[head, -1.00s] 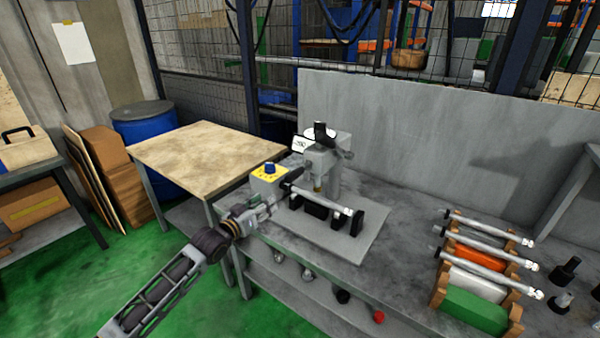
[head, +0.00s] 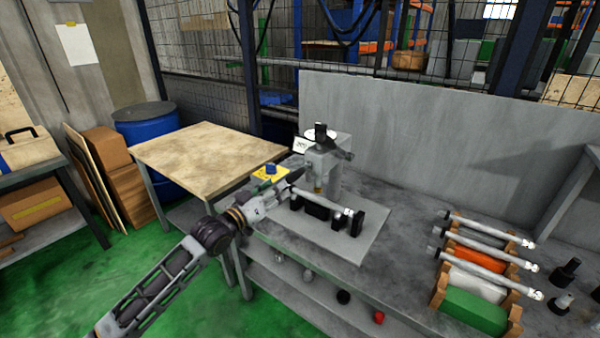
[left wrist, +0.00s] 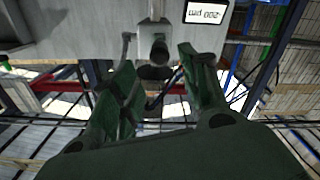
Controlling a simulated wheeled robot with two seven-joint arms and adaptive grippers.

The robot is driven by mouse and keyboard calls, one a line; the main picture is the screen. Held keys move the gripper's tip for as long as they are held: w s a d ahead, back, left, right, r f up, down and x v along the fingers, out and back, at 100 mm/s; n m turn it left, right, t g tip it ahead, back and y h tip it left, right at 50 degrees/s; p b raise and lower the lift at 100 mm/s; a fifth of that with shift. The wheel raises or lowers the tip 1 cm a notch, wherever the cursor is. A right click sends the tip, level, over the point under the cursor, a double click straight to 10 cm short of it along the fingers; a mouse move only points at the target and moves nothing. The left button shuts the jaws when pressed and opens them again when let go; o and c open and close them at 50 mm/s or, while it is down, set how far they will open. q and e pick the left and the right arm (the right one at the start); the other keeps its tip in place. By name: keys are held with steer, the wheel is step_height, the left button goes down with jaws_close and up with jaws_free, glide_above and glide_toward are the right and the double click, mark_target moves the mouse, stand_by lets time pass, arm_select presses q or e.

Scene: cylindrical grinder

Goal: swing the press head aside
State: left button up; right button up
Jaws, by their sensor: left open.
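The grey press head (head: 322,160) stands on its column over a grey base plate (head: 345,243), with a black knob on top and a small display at its left. A shaft (head: 318,200) lies across black supports below it. My left gripper (head: 284,187) is just left of the press head, near the shaft's left end. In the left wrist view the open fingers (left wrist: 155,75) point at the press head (left wrist: 80,30), with its dark round nose (left wrist: 154,60) showing between them. I cannot tell whether they touch it. My right gripper is out of view.
A yellow box with a blue button (head: 270,173) sits beside my left gripper, partly hidden. A rack (head: 478,283) with several shafts stands on the bench at right. A wooden-topped table (head: 205,150) is at left. A grey panel (head: 430,130) stands behind the press.

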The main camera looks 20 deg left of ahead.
mark_target(287, 180)
arm_select(q)
steer(key=shift+w+d, duration=0.1)
steer(key=shift+w, duration=0.4)
steer(key=shift+w+d, duration=0.1)
steer(key=shift+w, duration=0.15)
steer(key=shift+x, duration=1.45)
steer(key=shift+w+d, duration=0.1)
steer(key=shift+w, duration=0.15)
steer(key=shift+w+d, duration=0.25)
steer(key=shift+w, duration=0.3)
steer(key=shift+w+d+p, duration=0.15)
steer(key=shift+w+p, duration=0.15)
steer(key=shift+w, duration=0.3)
steer(key=shift+x, duration=0.95)
steer(key=shift+w+d, duration=0.25)
steer(key=shift+w, duration=0.35)
steer(key=shift+w+d, duration=0.25)
steer(key=shift+w, duration=0.35)
steer(key=shift+w+d, duration=0.25)
steer(key=shift+w, duration=0.4)
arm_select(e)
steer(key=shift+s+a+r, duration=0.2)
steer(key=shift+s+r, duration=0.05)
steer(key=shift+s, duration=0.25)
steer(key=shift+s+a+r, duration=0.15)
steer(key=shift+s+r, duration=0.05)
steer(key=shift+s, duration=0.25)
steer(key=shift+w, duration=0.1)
